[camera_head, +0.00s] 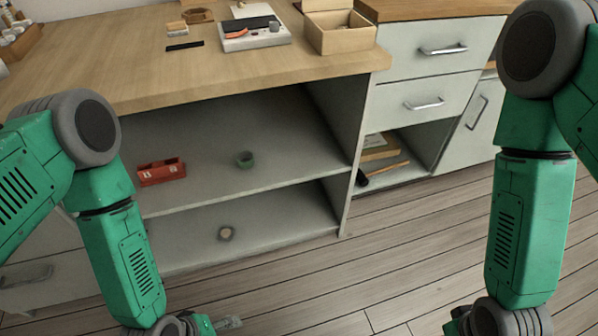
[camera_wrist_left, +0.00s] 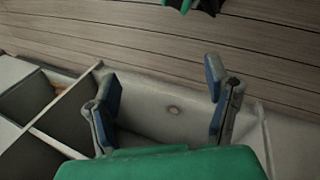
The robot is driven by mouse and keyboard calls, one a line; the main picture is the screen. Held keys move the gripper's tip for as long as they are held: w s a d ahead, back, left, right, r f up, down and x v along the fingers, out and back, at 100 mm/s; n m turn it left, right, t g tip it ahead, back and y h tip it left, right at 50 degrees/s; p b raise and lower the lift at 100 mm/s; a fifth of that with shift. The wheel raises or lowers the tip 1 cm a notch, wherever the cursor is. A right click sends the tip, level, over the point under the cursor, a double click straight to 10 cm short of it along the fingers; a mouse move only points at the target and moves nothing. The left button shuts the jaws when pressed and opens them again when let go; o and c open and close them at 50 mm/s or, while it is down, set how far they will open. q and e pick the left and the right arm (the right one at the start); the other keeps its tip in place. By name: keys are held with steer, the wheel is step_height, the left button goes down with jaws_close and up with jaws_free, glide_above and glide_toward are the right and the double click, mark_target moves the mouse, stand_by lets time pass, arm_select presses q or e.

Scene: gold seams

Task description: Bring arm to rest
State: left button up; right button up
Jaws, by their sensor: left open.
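My green left arm comes down from the left side of the head view. Part of my left gripper (camera_head: 229,322) shows low in that view, over the floor in front of the shelf unit. In the left wrist view the left gripper (camera_wrist_left: 160,98) is open, with its two blue-padded fingers wide apart and nothing between them. My right arm hangs down at the right of the head view. Its lower end is at the bottom edge, and its fingers are cut off there.
A wooden worktop (camera_head: 110,85) holds a grey tray (camera_head: 255,36) and an open box (camera_head: 340,32). The floor (camera_head: 400,255) between my arms is clear.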

arm_select(q)
steer(key=s+a+r+m+g+y+b, duration=0.2)
steer(key=s+a+r+m+y, duration=0.2)
steer(key=a+r+m, duration=0.55)
step_height(320, 180, up, 12)
steer(key=n+p, duration=0.2)
steer(key=p, duration=1.2)
steer(key=shift+s+a+r+h+p, duration=0.15)
steer(key=shift+a+r+h+p, duration=0.15)
steer(key=shift+a+p, duration=0.1)
